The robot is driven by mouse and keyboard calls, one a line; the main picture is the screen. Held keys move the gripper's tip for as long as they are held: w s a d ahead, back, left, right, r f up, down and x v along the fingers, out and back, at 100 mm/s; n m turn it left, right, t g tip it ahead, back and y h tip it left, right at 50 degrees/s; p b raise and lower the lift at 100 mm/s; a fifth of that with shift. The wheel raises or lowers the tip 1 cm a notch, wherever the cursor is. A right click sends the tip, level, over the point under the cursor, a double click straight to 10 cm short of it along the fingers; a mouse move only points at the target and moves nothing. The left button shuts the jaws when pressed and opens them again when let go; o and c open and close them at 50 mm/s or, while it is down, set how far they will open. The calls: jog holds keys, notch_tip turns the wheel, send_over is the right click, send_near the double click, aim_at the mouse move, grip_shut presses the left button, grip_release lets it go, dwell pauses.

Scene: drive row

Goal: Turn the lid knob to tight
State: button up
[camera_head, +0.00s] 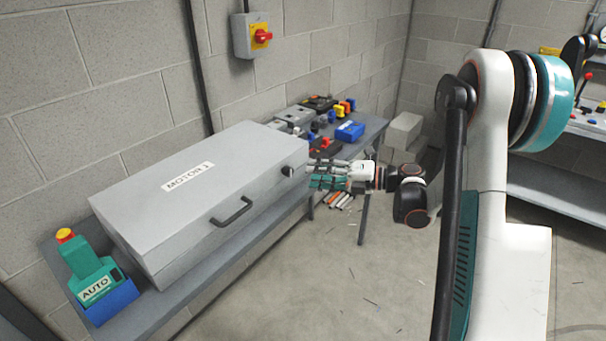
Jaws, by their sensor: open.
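A long grey metal box labelled "MOTOR 1" (205,195) lies on a bench against the block wall. A small black knob (287,171) sits on the box's right end, near the lid's upper edge. It is partly seen and its turned position cannot be read. My gripper (311,174) reaches in from the right, just beside the knob. Its fingers are open and point left toward the knob. A small gap seems to lie between the fingertips and the knob; contact cannot be told for sure.
A black handle (232,212) sticks out from the box's front. A green "AUTO" unit (90,275) stands at the bench's left end. A red-knobbed switch (257,36) is on the wall. Small parts and a blue box (350,131) crowd the bench beyond. The floor in front is mostly clear.

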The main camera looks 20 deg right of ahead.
jog(key=v, duration=0.6)
dwell(0.3)
